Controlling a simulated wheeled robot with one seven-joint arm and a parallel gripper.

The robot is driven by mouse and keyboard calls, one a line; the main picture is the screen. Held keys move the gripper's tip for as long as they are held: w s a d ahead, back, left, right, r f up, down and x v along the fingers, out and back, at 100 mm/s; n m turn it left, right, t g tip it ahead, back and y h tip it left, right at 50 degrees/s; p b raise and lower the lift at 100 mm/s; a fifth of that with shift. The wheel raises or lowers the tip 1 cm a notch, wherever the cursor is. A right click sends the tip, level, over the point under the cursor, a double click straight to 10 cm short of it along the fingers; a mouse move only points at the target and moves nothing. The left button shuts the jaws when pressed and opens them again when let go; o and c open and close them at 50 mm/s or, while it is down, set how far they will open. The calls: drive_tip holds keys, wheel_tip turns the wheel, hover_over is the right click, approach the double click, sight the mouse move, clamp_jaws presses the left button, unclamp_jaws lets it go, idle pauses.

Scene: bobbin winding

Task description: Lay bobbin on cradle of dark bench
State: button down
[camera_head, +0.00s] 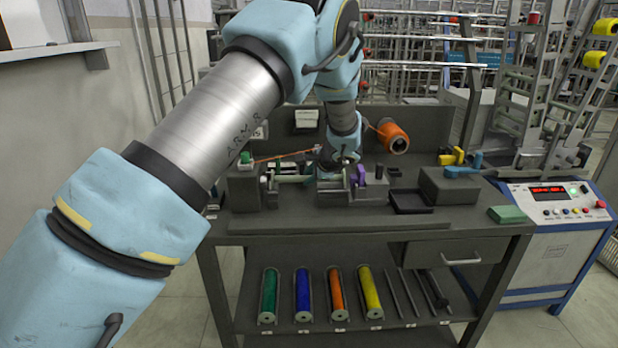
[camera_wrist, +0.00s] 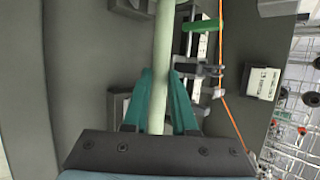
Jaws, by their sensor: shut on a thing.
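My gripper (camera_head: 328,174) is low over the dark bench (camera_head: 468,220), at its winding fixture. In the wrist view its teal fingers (camera_wrist: 160,100) are shut on a pale green rod-shaped bobbin (camera_wrist: 161,60). The bobbin runs away from the fingers past the top edge of that view. In the head view the pale bobbin (camera_head: 293,179) lies sideways, left of the fingers and near dark grey blocks. I take the grey bracket (camera_head: 335,194) below the gripper as part of the cradle. I cannot tell whether the bobbin touches it; my wrist hides part of the fixture.
An orange thread (camera_wrist: 233,120) runs beside the fixture. An orange spool (camera_head: 392,137) stands behind. A purple part (camera_head: 357,175), a black tray (camera_head: 410,201) and a grey box (camera_head: 448,186) are to the right. Several coloured bobbins (camera_head: 303,294) lie on the lower shelf. The bench's front strip is clear.

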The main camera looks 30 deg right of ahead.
drive_tip(key=shift+f, duration=0.45)
drive_tip(key=shift+f, duration=0.1)
drive_tip(key=c, duration=0.7)
unclamp_jaws()
drive_tip(key=shift+r, duration=0.2)
drive_tip(key=b+v, duration=0.2)
drive_tip(key=v, duration=1)
drive_tip(key=shift+f, duration=0.1)
